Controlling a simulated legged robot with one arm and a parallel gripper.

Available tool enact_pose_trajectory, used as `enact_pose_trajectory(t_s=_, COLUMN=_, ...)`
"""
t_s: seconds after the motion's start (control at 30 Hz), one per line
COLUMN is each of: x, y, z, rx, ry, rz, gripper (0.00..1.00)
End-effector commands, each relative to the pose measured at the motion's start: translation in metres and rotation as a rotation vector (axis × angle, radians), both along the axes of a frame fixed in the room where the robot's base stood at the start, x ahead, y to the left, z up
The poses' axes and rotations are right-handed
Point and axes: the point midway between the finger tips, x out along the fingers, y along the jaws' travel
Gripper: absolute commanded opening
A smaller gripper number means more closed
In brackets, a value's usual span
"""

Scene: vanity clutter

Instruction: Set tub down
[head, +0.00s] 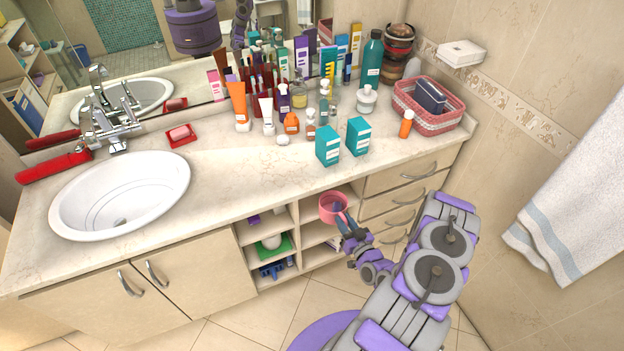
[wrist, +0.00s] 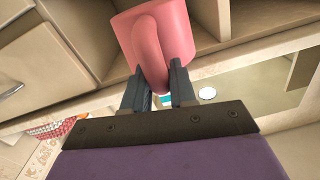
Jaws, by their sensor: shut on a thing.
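The tub is a pink cup-like vessel (head: 333,208) with a handle, in front of the open shelves below the countertop's front edge in the head view. My gripper (head: 344,222) is shut on its handle. In the wrist view the tub (wrist: 183,28) fills the top middle, and the two dark fingers of my gripper (wrist: 163,82) pinch the handle from both sides. The tub is held in the air, and its open mouth faces up in the head view.
The marble countertop (head: 220,209) has a clear stretch between the sink (head: 120,195) and two teal boxes (head: 328,145). Bottles and tubes crowd the back by the mirror. A pink basket (head: 428,122) stands at the right. Open shelves (head: 284,264) and drawers (head: 400,195) lie below.

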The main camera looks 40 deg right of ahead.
Motion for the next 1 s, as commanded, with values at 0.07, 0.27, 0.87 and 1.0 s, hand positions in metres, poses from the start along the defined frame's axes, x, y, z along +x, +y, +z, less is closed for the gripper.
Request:
enact_pose_trajectory(t_s=0.07, x=0.011, y=-0.002, z=0.0, rx=-0.004, ry=-0.001, rz=0.004, gripper=0.0)
enact_pose_trajectory(t_s=0.27, x=0.047, y=-0.011, z=-0.001, rx=-0.001, ry=-0.001, rz=0.006, gripper=0.0)
enact_pose_trajectory(t_s=0.87, x=0.162, y=-0.039, z=-0.001, rx=0.0, ry=-0.003, rz=0.004, gripper=0.0)
enact_pose_trajectory(t_s=1.0, x=0.176, y=-0.044, z=-0.002, rx=0.001, ry=-0.001, rz=0.002, gripper=0.0)
